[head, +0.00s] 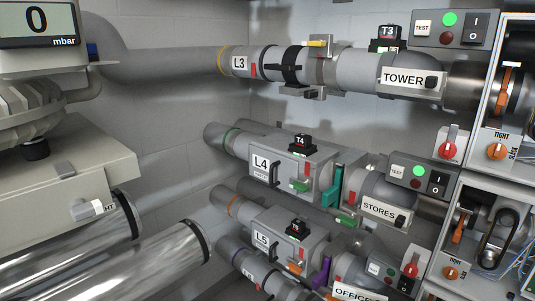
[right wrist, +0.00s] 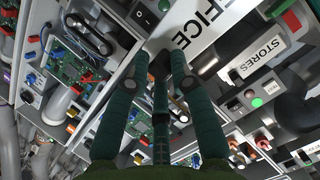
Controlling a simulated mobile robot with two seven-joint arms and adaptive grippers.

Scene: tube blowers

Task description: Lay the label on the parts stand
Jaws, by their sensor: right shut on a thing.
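In the right wrist view, my right gripper (right wrist: 160,58) has dark green fingers close together, shut at the near end of the white OFFICE label (right wrist: 200,28). The label extends up and right from the fingertips, with its first letter cut off by the frame edge. The OFFICE label also shows at the bottom edge of the head view (head: 352,292), partly cut off, in front of the lowest pipe run. My right gripper is not visible in the head view. My left gripper is not in view. I cannot make out the parts stand in either view.
The TOWER label (head: 404,78) and STORES label (head: 380,209) sit on the pipe units above. Switch panels and open cabinets (head: 480,195) crowd the right side. In the right wrist view, green circuit boards (right wrist: 85,55) lie left of the fingers.

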